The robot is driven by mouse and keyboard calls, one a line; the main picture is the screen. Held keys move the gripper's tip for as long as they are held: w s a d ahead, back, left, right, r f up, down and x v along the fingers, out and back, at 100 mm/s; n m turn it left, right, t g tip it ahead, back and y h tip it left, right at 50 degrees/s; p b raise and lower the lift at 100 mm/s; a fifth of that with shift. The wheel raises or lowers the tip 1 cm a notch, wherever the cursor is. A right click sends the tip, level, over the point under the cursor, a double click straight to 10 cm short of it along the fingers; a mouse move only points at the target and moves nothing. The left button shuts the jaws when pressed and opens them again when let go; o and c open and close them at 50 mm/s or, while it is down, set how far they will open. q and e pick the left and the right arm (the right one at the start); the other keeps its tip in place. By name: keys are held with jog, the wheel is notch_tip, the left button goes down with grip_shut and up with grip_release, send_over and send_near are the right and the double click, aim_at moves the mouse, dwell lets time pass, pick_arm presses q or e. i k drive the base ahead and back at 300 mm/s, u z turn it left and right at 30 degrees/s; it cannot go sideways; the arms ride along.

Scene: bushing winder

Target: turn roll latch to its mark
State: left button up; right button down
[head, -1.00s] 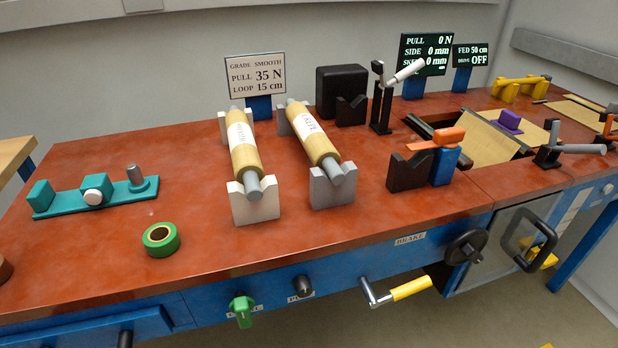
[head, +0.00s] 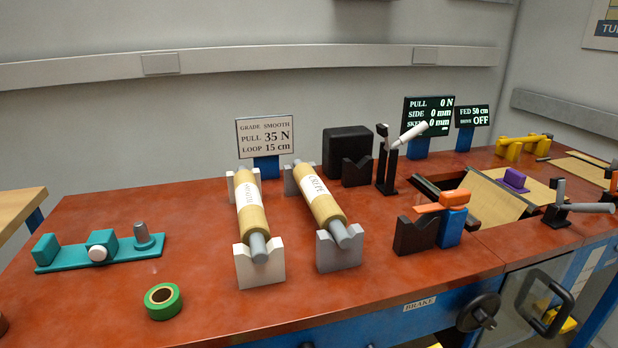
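An orange lever (head: 440,204) sits on top of a blue block (head: 453,226), right beside a black V-shaped stand (head: 414,236); it looks like the roll latch. The lever lies roughly level and points left over the black stand. I cannot make out a mark beside it. The stand holds no roll. Neither of my grippers shows in the head view.
Two paper rolls (head: 250,215) (head: 319,200) lie in V-stands left of the latch. A green tape ring (head: 163,300) and a teal fixture (head: 100,250) are at the left. A black post with a white-handled lever (head: 387,160) stands behind. Red tabletop (head: 200,265) is clear between them.

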aim_at(456, 200)
jog(key=u, duration=2.05)
jog(key=k, duration=1.35)
jog(key=z, duration=1.65)
jog(key=i, duration=1)
